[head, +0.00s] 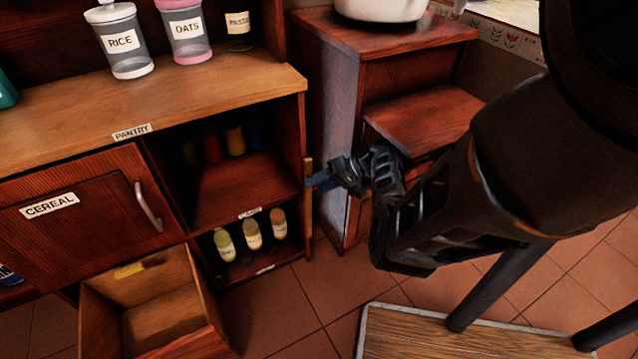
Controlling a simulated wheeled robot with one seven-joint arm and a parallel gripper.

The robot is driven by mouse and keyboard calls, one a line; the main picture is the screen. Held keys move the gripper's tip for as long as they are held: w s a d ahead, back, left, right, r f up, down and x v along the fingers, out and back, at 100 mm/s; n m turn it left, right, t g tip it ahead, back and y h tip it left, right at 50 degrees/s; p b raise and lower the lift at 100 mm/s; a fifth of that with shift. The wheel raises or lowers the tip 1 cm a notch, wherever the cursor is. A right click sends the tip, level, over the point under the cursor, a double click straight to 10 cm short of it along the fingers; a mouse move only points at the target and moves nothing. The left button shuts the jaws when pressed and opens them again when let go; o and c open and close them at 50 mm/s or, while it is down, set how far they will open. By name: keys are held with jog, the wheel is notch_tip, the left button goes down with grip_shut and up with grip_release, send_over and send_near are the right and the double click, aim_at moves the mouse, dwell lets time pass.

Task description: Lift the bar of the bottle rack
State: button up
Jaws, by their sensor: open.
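The bottle rack is the lower open shelf (236,272) of the pantry cabinet, where several capped bottles (252,236) stand in a row. A short, lighter wooden piece (308,171) stands upright at the cabinet's right front edge; I cannot tell for sure whether it is the rack's bar. My gripper (317,181) is just right of this piece, its bluish fingertips pointing left at it. The gripper is open and appears to hold nothing. I cannot tell whether the fingertips touch the wood.
Dark jars (234,140) stand in the shelf above. A wooden side cabinet (335,110) with a white pot (384,8) is behind my gripper. Bare tiled floor (275,310) lies in front of the shelf.

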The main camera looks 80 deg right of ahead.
jog(key=shift+r, duration=0.1)
jog(key=s+d, duration=0.3)
jog(key=s, duration=0.9)
jog(key=shift+s+r, duration=0.25)
jog(key=shift+s, duration=0.05)
